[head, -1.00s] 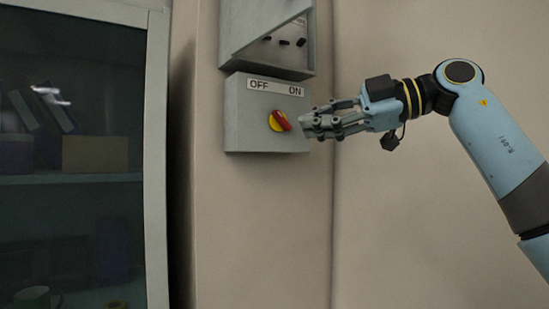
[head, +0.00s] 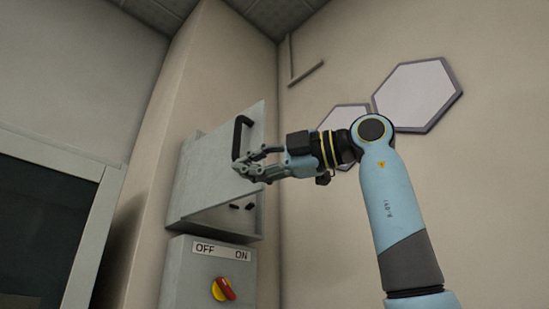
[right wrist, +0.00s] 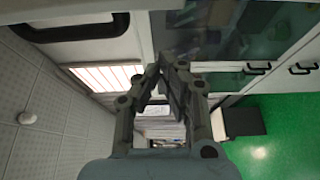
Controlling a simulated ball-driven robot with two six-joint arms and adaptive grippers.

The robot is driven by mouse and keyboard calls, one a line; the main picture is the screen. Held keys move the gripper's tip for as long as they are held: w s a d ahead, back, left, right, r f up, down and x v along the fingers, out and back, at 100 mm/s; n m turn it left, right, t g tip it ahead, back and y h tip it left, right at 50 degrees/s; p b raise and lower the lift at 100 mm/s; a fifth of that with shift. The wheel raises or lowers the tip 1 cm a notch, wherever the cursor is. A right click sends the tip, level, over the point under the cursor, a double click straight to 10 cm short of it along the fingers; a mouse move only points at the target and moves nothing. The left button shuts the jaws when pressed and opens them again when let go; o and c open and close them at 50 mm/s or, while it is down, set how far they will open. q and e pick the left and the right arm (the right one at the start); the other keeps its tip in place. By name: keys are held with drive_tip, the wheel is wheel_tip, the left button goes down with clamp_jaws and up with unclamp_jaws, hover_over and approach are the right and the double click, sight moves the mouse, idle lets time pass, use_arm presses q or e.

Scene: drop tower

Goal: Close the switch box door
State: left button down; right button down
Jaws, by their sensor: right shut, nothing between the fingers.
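The switch box door (head: 215,165) is a grey panel with a black handle (head: 239,136) on the upper grey box on the wall. It stands ajar: a gap at its lower edge shows dark switches (head: 242,206) inside. My right gripper (head: 241,171) is shut and empty, its fingertips in front of the door near the lower end of the handle. I cannot tell whether they touch. My left gripper is not in view.
Below is a second grey box with an OFF/ON label (head: 221,250) and a red and yellow rotary switch (head: 223,289). A glass-fronted cabinet (head: 85,225) stands at the left. Hexagonal white panels (head: 415,95) hang on the wall at the right, behind my arm.

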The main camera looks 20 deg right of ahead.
drive_tip(key=w+d+p, duration=0.2)
drive_tip(key=d, duration=0.1)
drive_tip(key=shift+w, duration=0.3)
drive_tip(key=shift+a, duration=0.1)
